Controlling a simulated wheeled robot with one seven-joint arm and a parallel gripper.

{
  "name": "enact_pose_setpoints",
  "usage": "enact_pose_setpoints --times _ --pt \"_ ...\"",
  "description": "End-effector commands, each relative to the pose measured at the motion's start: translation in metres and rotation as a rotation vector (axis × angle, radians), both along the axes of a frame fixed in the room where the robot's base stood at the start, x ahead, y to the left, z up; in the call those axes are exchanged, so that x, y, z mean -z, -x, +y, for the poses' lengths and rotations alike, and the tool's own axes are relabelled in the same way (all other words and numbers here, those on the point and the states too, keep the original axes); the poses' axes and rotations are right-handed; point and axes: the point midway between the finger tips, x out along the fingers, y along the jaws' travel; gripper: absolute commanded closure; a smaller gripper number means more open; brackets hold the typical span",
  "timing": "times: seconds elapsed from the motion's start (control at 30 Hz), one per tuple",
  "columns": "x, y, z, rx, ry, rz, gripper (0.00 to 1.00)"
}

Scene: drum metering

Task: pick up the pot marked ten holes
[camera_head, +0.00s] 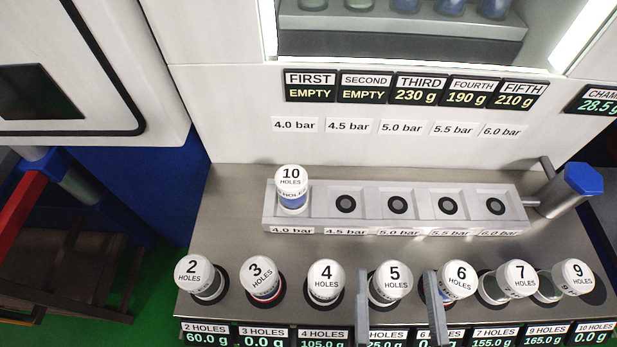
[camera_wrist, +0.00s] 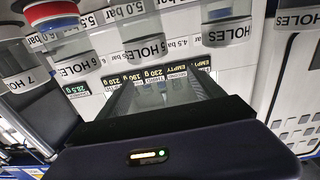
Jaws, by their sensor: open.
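The pot marked 10 HOLES (camera_head: 291,192) stands upright in the leftmost seat of the raised grey rack (camera_head: 321,222), above the 4.0 bar label. It has a white lid and blue contents. My gripper (camera_head: 398,274) is open, its two grey fingers in the lower middle of the head view. It is well to the right of and nearer than the ten-hole pot. The fingers overlap the sides of the pot marked 5 (camera_head: 391,278); I cannot tell whether they are around it or above it. I cannot identify the ten-hole pot in the wrist view.
Pots marked 2 (camera_head: 194,275), 3 (camera_head: 262,279), 4 (camera_head: 326,282), 6 (camera_head: 460,279), 7 (camera_head: 519,278) and 9 (camera_head: 577,276) stand along the front row. The other rack seats are empty. A blue-capped post (camera_head: 566,190) stands right of the rack.

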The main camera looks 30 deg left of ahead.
Motion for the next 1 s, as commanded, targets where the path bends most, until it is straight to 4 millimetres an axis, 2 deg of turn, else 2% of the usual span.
enact_pose_setpoints --times 0.03,0.2,0.4,0.5,0.6,0.77,1.0 --pt "-0.007 -0.010 0.025 -0.042 0.005 0.010 0.23" --pt "0.003 -0.032 0.087 -0.127 0.073 0.120 0.23" --pt "-0.001 -0.043 0.158 -0.206 0.153 0.231 0.23" --pt "-0.004 -0.042 0.183 -0.230 0.187 0.277 0.23" --pt "-0.007 -0.041 0.199 -0.245 0.212 0.307 0.23" --pt "-0.007 -0.041 0.213 -0.254 0.232 0.330 0.23" --pt "0.002 -0.056 0.228 -0.255 0.235 0.334 0.23"
